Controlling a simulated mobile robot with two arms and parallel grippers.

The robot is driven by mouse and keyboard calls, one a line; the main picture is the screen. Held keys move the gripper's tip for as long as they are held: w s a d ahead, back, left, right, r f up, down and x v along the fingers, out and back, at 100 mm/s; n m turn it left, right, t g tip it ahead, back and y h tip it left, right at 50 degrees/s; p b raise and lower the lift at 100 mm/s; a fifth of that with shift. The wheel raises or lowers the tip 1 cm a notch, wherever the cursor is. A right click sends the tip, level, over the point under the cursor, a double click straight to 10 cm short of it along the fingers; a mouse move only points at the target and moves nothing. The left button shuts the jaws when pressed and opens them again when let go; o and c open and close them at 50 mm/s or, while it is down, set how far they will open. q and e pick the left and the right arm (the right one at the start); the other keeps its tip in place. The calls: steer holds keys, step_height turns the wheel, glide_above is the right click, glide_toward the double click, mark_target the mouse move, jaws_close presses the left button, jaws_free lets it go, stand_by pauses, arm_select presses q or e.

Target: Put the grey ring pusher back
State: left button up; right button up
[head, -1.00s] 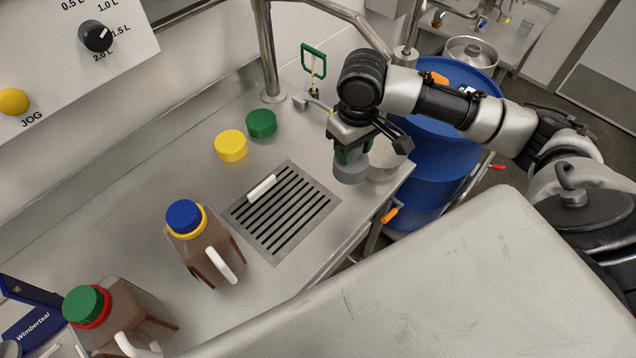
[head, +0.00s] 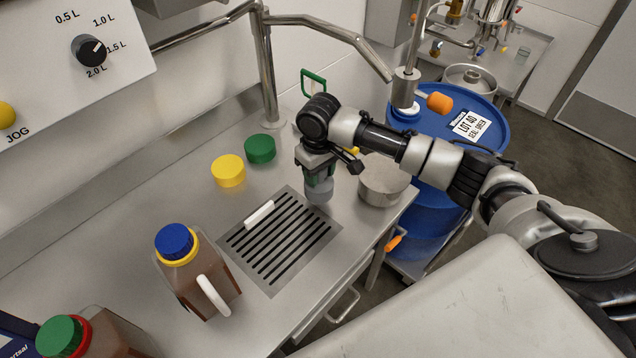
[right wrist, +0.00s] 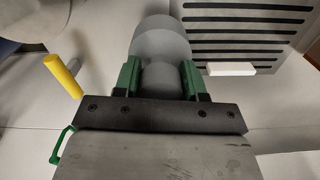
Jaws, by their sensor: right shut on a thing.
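The grey ring pusher (head: 319,191) is a grey cylinder with a wider lower end. My right gripper (head: 318,176), with green fingers, is shut on it and holds it pointing down at the right edge of the drain grate in the head view. In the right wrist view the pusher (right wrist: 161,50) sits between both fingers (right wrist: 161,78), its wider end away from the palm. I cannot tell whether its lower end touches the counter. My left gripper is not in view.
A steel pot (head: 384,183) stands right of the pusher. Yellow (head: 228,170) and green (head: 260,149) caps lie left of it. A white bar (head: 259,214) lies on the grate (head: 285,262). A blue-capped jug (head: 195,275) stands front left. A blue drum (head: 435,205) stands beyond the counter's right edge.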

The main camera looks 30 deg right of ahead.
steer(key=shift+w+f, duration=0.15)
steer(key=shift+f, duration=1.95)
steer(key=shift+f, duration=0.1)
steer(key=o, duration=1)
steer(key=shift+c, duration=0.2)
step_height(320, 180, up, 12)
steer(key=shift+r, duration=0.15)
